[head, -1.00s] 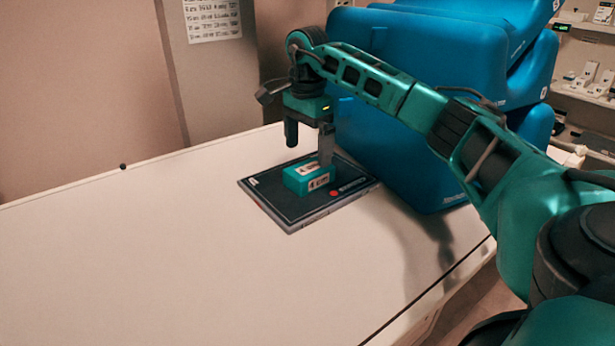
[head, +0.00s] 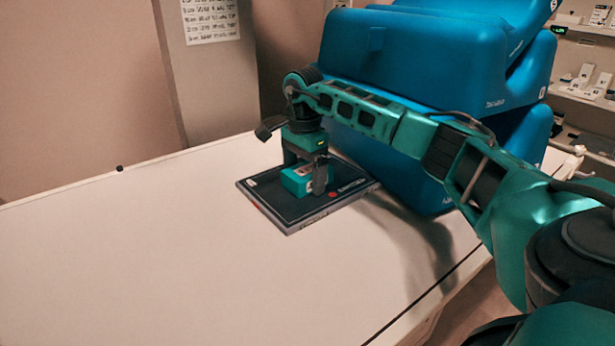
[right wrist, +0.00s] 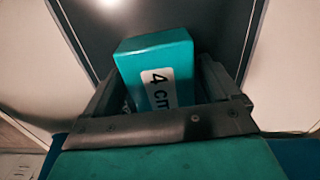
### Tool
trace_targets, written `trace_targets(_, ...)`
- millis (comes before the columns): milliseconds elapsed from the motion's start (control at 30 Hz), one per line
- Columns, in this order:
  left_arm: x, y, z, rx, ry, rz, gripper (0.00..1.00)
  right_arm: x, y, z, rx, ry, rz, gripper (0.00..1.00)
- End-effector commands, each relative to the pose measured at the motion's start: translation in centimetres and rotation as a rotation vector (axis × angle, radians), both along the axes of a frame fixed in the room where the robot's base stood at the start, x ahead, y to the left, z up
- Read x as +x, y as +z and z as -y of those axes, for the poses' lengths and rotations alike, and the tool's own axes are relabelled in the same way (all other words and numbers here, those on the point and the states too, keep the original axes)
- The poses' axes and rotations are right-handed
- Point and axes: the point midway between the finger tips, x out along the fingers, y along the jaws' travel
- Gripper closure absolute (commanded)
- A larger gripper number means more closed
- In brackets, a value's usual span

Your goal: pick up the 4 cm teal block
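The teal block (head: 295,182) with a white "4 cm" label lies on a dark flat panel (head: 268,203) on the table. My right gripper (head: 305,177) is lowered over it, pointing down, with one finger on each side. In the head view the near finger covers part of the block's right side. In the right wrist view the block (right wrist: 155,60) stands between the spread fingers (right wrist: 160,85), with a narrow gap visible on the right; contact on the left is hard to tell. My left gripper is not in view.
Large blue padded shapes (head: 430,80) stand right behind the panel, close to my right arm. The white table (head: 150,260) is clear to the left and in front. A small dark knob (head: 120,168) sits at the table's far edge.

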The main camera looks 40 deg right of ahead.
Motion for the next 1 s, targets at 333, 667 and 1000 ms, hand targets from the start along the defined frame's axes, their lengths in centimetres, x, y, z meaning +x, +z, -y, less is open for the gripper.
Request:
trace_targets(333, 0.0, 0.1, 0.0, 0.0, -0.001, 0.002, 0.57, 0.0, 0.0, 0.0, 0.0, 0.0, 0.0, 0.44)
trace_targets(667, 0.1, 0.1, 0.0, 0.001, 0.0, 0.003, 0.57, 0.0, 0.1, 0.0, 0.0, 0.0, 0.001, 0.65)
trace_targets(1000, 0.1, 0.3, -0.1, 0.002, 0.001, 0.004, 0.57, 0.1, 1.4, 0.0, 0.001, 0.0, 0.004, 0.65)
